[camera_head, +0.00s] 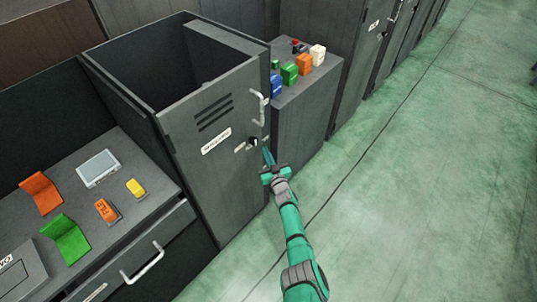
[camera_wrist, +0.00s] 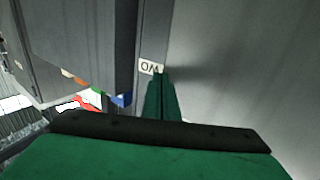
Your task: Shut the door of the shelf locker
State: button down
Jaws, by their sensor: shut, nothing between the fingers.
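The shelf locker (camera_head: 128,104) is a tall dark grey box with an open top in the head view. Its grey door (camera_head: 215,165) covers the front, with vent slots, a white label, a pale handle (camera_head: 257,107) and a dark round knob (camera_head: 253,141) near its right edge. The door looks nearly in line with the front; I cannot tell whether a small gap remains. My gripper (camera_head: 267,155) is shut and empty, its tips close to the door's right edge below the handle. In the wrist view the green fingers (camera_wrist: 160,90) lie together before a grey surface; contact is unclear.
A grey cabinet (camera_head: 305,100) with several coloured blocks stands right of the locker. A desk (camera_head: 145,185) with small items and a drawer handle (camera_head: 143,262) is at left. Green floor (camera_head: 430,170) is open at right.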

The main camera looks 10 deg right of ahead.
jog(key=shift+w+a+r, duration=0.35)
jog(key=shift+w+a, duration=0.1)
jog(key=shift+w, duration=0.15)
jog(key=s+d, duration=0.9)
jog(key=s, duration=0.3)
jog(key=shift+f, duration=0.4)
jog(key=shift+s, duration=0.1)
